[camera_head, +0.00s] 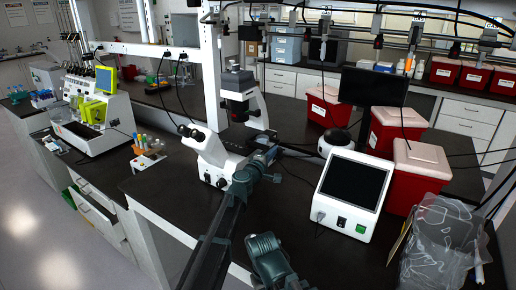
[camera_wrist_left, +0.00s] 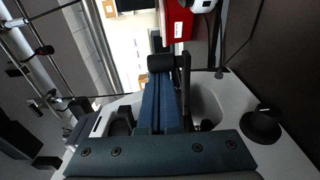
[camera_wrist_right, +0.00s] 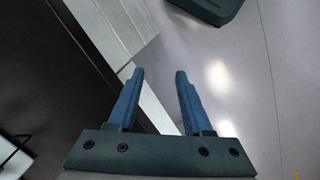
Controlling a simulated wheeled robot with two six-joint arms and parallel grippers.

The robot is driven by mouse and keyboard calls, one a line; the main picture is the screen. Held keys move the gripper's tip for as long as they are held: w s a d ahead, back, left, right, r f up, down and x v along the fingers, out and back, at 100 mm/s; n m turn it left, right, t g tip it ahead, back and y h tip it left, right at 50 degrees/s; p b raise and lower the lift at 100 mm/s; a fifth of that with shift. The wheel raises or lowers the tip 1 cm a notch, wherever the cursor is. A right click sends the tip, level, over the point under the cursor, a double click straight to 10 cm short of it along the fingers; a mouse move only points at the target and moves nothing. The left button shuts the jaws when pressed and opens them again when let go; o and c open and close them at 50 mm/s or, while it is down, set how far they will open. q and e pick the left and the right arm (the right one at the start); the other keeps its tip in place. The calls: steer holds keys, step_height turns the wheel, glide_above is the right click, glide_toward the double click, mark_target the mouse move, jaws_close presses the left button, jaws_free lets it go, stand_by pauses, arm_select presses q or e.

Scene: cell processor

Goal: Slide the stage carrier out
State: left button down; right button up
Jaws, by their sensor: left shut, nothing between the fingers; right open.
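The white microscope (camera_head: 222,155) stands on the dark bench in the head view, with its black upper part above the stage area. I cannot pick out the stage carrier clearly there; my left gripper partly hides that area. My left gripper (camera_head: 268,158) reaches to the right side of the microscope. In the left wrist view my left gripper (camera_wrist_left: 160,72) has its blue fingers together with nothing between them. My right gripper (camera_wrist_right: 159,72) is open and empty, over the bench edge and floor.
A white box with a dark screen (camera_head: 352,190) stands right of the microscope, with red bins (camera_head: 415,175) behind it. A clear plastic bag (camera_head: 440,245) lies at the front right. A white machine (camera_head: 95,110) stands at left. Cables cross the bench.

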arm_select(q)
steer(key=shift+s+d, duration=0.55)
steer(key=shift+d, duration=0.2)
